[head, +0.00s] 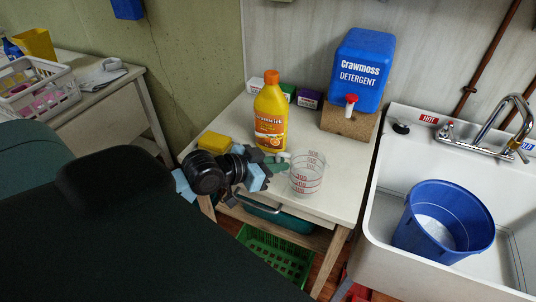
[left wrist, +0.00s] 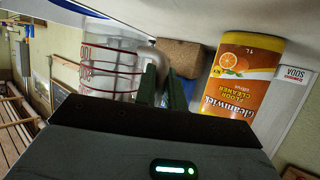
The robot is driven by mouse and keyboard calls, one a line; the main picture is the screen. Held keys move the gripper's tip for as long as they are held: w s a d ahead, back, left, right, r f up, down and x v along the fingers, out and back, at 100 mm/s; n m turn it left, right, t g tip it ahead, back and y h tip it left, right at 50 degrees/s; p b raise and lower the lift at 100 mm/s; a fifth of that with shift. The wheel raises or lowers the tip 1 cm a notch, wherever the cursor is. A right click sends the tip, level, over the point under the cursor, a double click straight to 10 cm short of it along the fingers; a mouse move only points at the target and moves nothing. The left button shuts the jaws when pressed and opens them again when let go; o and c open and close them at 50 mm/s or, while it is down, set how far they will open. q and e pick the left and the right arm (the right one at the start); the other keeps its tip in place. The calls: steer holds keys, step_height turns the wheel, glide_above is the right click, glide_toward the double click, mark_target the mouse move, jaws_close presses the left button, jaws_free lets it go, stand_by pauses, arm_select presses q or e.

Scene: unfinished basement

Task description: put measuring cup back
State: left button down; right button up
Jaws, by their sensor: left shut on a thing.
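The clear measuring cup (head: 308,175) with red markings is upright over the front part of the small white table (head: 338,182). My left gripper (head: 283,162) is at its left side, its green fingers shut on the cup's near side. In the left wrist view the cup (left wrist: 108,72) shows left of the closed fingers (left wrist: 161,84); the exact grip spot is partly hidden. I cannot tell whether the cup's base touches the tabletop. My right gripper is not in view.
A yellow cleaner bottle (head: 270,115) stands behind the gripper. A blue detergent container (head: 360,65) sits on a brown block (head: 348,122). A yellow sponge (head: 213,142) lies at left. The sink (head: 390,262) holds a blue bucket (head: 445,225). A green crate (head: 270,255) is below.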

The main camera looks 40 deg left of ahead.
arm_select(q)
steer(key=w+a, duration=0.1)
steer(key=a, duration=0.1)
steer(key=w+a, duration=0.2)
steer(key=a, duration=0.1)
steer(key=w+a+f, duration=0.1)
steer(key=w+a, duration=0.1)
steer(key=shift+a, duration=0.3)
steer(key=shift+f, duration=1.7)
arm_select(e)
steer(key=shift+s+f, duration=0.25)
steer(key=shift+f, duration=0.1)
arm_select(q)
steer(key=shift+f+b, duration=0.1)
steer(key=shift+b, duration=0.2)
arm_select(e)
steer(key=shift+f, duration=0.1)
arm_select(q)
steer(key=shift+f, duration=0.15)
steer(key=c, duration=1.5)
jaws_free()
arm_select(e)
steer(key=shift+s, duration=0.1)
arm_select(q)
steer(key=shift+r, duration=0.25)
steer(key=v, duration=1.2)
